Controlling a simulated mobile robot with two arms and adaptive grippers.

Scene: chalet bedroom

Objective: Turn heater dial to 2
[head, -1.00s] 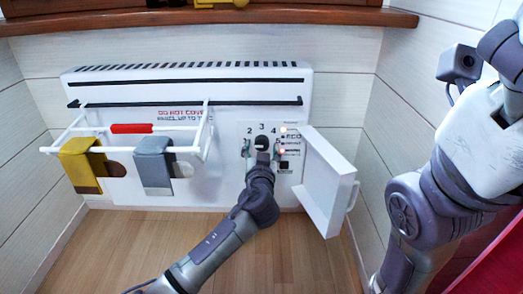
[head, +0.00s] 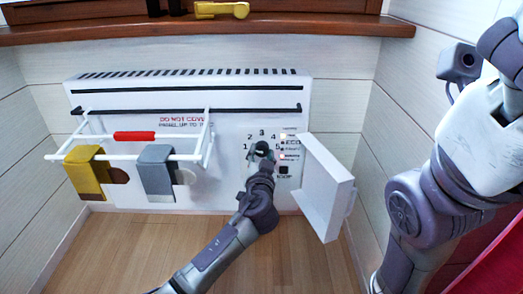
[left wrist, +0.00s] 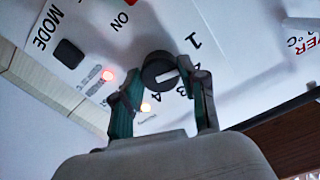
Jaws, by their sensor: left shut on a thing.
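The white wall heater (head: 225,195) has a black round dial (head: 262,148) on its control panel, ringed by the numbers 1 to 5. My left gripper (head: 260,157) is shut on the dial from the front, one finger on each side. In the left wrist view the dial (left wrist: 158,69) sits between the fingertips of the gripper (left wrist: 160,82). A pale mark shows on its face, but I cannot tell exactly which number it points to. A finger partly hides the numbers near 2. My right gripper is out of view; only its arm shows at right.
The panel's white cover (head: 327,188) stands swung open just right of the dial. A white rack (head: 190,157) with a yellow cloth (head: 84,172) and a grey cloth (head: 155,170) hangs at left. A wooden shelf (head: 300,25) runs above. The wooden floor (head: 120,250) is clear.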

